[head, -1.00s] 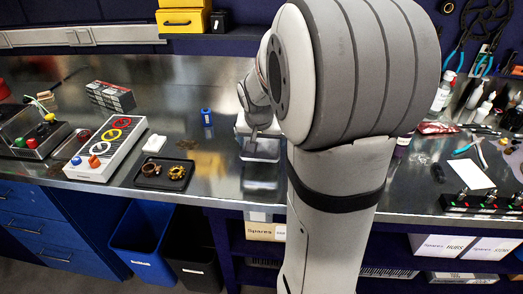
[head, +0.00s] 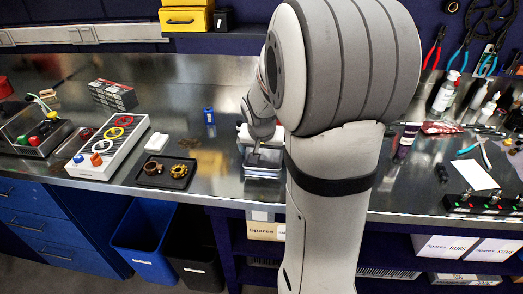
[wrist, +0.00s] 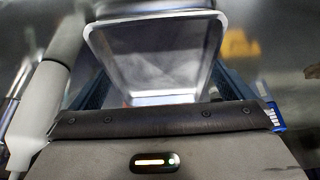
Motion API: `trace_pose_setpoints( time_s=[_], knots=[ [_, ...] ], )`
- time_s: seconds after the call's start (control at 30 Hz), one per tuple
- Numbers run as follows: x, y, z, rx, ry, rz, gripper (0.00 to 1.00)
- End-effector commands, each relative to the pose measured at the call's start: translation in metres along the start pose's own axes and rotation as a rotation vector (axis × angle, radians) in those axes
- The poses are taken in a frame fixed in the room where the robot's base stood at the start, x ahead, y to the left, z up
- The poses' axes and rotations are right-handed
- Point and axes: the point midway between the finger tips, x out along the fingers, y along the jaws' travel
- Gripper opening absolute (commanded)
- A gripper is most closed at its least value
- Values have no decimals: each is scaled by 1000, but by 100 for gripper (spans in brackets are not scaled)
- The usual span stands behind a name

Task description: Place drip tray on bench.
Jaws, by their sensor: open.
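The drip tray, a shallow silvery metal tray, is at the bench's front part in the head view (head: 262,172), partly behind my arm. In the wrist view the drip tray (wrist: 155,62) is directly ahead of the gripper, its pale rim close to the jaws. My gripper (head: 254,158) is open beside the tray; its fingertips are mostly hidden, so contact with the tray is unclear. The steel bench (head: 222,180) runs beneath.
Left of the drip tray are a black tray (head: 148,181) with brown and yellow rings, a white block (head: 157,142), a blue bottle (head: 209,116) and a button box (head: 108,148). Bare steel lies between. Tools and bottles (head: 447,92) crowd the right.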

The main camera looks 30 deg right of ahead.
Motion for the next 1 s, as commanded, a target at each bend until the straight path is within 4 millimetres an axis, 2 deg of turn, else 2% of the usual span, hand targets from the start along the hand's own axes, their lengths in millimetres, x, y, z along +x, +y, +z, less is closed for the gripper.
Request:
trace_pose_setpoints(
  time_s=[0.17,0.5,0.6,0.77,0.87,0.97,1.0],
  knots=[
    [-19,-1,-2,-2,5,-1,100],
    [-91,-1,-2,-1,5,-3,100],
    [-107,-1,-2,-1,4,-2,100],
    [-120,-1,2,-7,-1,-3,100],
    [-129,-6,24,-68,-20,-20,100],
    [-140,-13,69,-198,-59,-57,100],
    [-143,-14,91,-260,-78,-75,100]
  ],
)
